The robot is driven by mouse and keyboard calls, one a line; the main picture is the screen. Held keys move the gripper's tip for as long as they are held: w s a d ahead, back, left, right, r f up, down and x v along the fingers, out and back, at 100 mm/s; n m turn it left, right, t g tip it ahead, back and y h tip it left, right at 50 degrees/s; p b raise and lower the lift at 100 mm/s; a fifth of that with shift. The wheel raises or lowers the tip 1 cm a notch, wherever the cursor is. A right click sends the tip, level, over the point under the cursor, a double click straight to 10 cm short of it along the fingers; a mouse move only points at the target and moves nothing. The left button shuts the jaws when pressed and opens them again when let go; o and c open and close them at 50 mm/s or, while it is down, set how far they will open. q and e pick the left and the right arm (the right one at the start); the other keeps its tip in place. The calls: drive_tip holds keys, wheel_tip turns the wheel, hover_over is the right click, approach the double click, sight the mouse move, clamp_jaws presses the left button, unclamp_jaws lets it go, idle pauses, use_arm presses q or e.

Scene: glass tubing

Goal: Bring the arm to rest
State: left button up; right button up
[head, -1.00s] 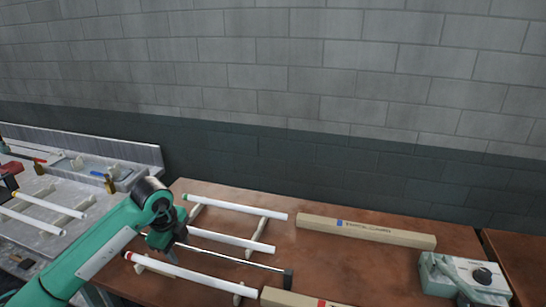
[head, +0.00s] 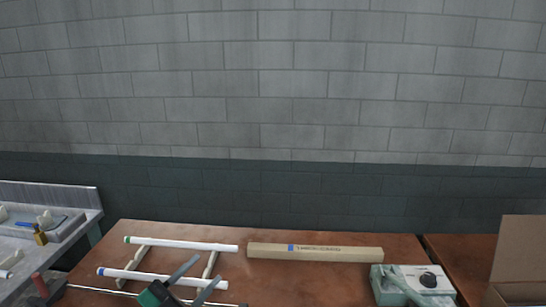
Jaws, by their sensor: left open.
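My left gripper (head: 208,268) is at the bottom edge of the head view. Its two grey fingers are spread apart, point up and to the right, and hold nothing. The rest of the left arm is out of view. A white tube with a green end (head: 185,243) lies across pale rack rails on the brown table (head: 230,230). A second white tube with a blue end (head: 140,275) lies nearer and passes behind the fingers, which overlap it in the picture; I cannot tell whether they touch. My right gripper is not in view.
A long cardboard box (head: 340,253) lies right of the rack. An open carton (head: 522,262) is at far right. A grey bench (head: 62,220) is at left. A block wall closes the back.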

use_arm(q)
drive_tip(key=a+f+n+t+y, duration=0.3)
drive_tip(key=a+f+n+y, duration=0.5)
drive_tip(key=n+y, duration=0.6)
drive_tip(key=s+a+f+n+g+y, duration=0.2)
drive_tip(key=s+a+f+g+y, duration=0.2)
drive_tip(key=s+f+g, duration=0.45)
drive_tip(key=s+d+f+m+g+h, duration=0.1)
drive_tip(key=s+d+f+g, duration=0.1)
drive_tip(key=s+f+g, duration=0.35)
drive_tip(key=s+d+f+m+g+h, duration=0.1)
drive_tip(key=s+d+f+g+h, duration=0.1)
drive_tip(key=s+f, duration=0.7)
wheel_tip(320, 180, down, 27)
drive_tip(key=s+g, duration=0.1)
drive_tip(key=s, duration=0.1)
drive_tip(key=s+a+f, duration=0.2)
drive_tip(key=s+f, duration=0.7)
drive_tip(key=f, duration=0.1)
drive_tip(key=s+a+f+g, duration=0.1)
drive_tip(key=s+f, duration=0.9)
drive_tip(key=f, duration=0.1)
drive_tip(key=shift+s+a+g, duration=0.25)
drive_tip(key=shift+a+g, duration=0.05)
drive_tip(key=shift+a, duration=0.05)
drive_tip(key=shift+c, duration=0.8)
